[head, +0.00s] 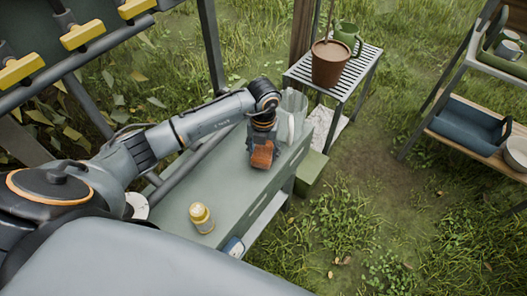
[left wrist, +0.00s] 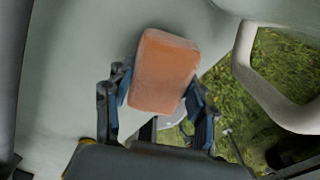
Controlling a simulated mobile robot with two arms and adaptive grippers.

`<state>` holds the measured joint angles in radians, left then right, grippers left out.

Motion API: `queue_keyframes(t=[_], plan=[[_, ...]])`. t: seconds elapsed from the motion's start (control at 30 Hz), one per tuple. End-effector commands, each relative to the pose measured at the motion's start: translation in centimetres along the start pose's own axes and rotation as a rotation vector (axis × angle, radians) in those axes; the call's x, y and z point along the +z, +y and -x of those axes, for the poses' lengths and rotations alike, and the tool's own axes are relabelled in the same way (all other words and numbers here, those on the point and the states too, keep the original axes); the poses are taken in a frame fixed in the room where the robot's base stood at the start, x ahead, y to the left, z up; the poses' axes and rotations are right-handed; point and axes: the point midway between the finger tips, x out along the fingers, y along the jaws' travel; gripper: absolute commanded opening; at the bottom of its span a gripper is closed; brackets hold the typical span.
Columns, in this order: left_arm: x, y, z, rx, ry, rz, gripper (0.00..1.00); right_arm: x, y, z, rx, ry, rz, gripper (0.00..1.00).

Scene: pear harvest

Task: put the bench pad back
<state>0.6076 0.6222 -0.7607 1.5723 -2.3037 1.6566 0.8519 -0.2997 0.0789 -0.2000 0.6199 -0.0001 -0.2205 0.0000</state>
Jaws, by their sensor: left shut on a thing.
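The orange-brown block, which I take to be the bench pad (head: 262,156), is at the far part of the grey-green bench (head: 237,185). My left gripper (head: 262,139) points down and is shut on it. In the left wrist view the pad (left wrist: 163,72) sits slightly tilted between the two fingers of the gripper (left wrist: 160,100). Its lower end is near the palm. I cannot tell whether the pad touches the bench top. My right gripper is not in view.
A clear container (head: 292,113) stands close beside my left gripper at the bench's far end. A yellow-lidded bottle (head: 201,217) stands on the near part. The bench top between them is clear. A slatted table (head: 345,88) holds a brown pot (head: 330,65).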

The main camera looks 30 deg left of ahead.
Motion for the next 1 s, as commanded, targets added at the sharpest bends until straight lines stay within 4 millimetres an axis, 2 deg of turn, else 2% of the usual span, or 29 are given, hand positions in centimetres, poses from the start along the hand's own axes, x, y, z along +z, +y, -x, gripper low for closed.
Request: queue_keyframes(t=[0.13, 0.5, 0.53, 0.6, 0.63, 1.0], plan=[[0.0, 0.0, -1.3, -0.001, 0.0, 0.0, 0.26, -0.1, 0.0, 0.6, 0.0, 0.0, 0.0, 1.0], [0.0, 0.0, -1.9, 0.0, -0.001, -0.001, 0.26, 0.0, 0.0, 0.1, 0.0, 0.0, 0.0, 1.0], [0.0, 0.0, -1.7, -0.001, -0.001, -0.001, 0.61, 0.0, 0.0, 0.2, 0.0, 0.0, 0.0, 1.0], [0.0, 0.0, -1.7, -0.001, -0.001, 0.0, 0.76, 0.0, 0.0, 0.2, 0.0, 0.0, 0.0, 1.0], [0.0, 0.0, -1.7, 0.0, -0.001, 0.0, 0.78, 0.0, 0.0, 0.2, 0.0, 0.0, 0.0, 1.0], [0.0, 0.0, -1.2, -0.001, -0.001, 0.0, 0.78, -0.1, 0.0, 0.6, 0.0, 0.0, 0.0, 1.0]])
